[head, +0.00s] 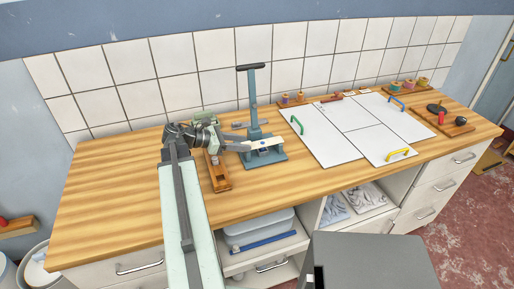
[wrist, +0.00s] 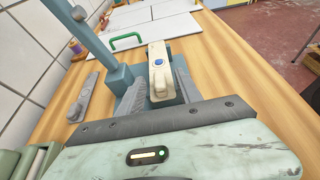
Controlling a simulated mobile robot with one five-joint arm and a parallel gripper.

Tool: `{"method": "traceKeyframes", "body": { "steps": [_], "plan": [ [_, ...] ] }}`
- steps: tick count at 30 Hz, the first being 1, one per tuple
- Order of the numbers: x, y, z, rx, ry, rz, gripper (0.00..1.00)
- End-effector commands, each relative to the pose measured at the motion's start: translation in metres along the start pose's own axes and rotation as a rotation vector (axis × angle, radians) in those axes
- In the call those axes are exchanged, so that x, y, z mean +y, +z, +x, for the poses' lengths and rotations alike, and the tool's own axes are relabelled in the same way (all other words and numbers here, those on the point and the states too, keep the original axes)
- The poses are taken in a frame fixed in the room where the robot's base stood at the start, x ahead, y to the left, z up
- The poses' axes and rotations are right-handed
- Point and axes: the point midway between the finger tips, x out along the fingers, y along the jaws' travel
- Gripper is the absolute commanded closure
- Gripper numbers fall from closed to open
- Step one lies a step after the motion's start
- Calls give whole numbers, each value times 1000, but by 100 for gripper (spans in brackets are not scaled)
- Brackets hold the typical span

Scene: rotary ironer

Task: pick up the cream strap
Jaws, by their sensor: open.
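The cream strap (head: 264,142) lies on the base of a blue-grey hand press (head: 253,110) on the wooden worktop. In the wrist view the strap (wrist: 157,58) is a pale band with a blue round stud on top. My gripper (head: 244,147) reaches in from the left, low over the worktop at the press base. In the wrist view my gripper (wrist: 161,88) is open, with one finger on each side of the strap's near end. A gap shows on the left side; I cannot tell whether the right finger touches the strap.
The press's upright and lever (wrist: 112,62) stand close on the left in the wrist view. A narrow wooden tray (head: 220,178) lies left of the press. White hinged boards (head: 345,138) with coloured handles lie to the right. The worktop's left end is clear.

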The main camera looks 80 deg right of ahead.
Motion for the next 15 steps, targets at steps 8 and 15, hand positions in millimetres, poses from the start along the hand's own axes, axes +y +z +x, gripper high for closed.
{"method": "traceKeyframes", "body": {
  "steps": [8, 15],
  "plan": [
    [0, 0, 9, 0, 1, -1, 61],
    [0, -1, 8, 0, 2, -1, 100]
  ]
}}
